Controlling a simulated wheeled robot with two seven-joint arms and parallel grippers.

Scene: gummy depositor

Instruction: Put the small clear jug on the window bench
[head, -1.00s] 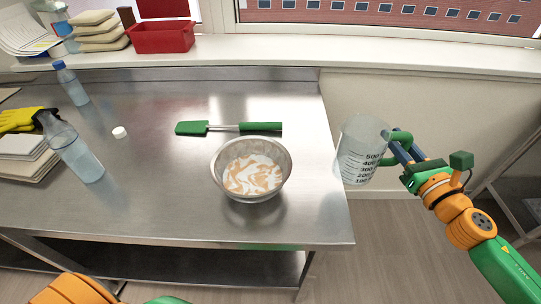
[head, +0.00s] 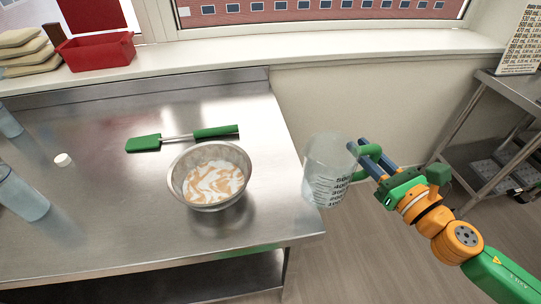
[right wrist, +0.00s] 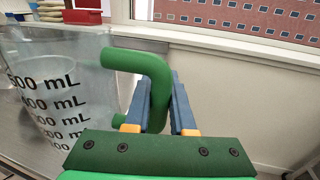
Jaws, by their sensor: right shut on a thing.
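The small clear jug (head: 325,172) has black volume marks and a green handle. My right gripper (head: 366,160) is shut on the green handle and holds the jug upright in the air, just off the right edge of the steel table. In the right wrist view the handle (right wrist: 150,65) lies between the fingers, with the jug's marked wall (right wrist: 60,95) to the left. The window bench (head: 380,48) is the white ledge running below the window, behind the table. It is bare to the right of the red bin. My left gripper is not in view.
A steel bowl (head: 176,190) with a white and orange mix and a green spatula (head: 215,132) are on the table. A red bin (head: 98,50) and stacked tan items (head: 25,50) occupy the ledge's left end. A steel rack (head: 510,95) stands at right.

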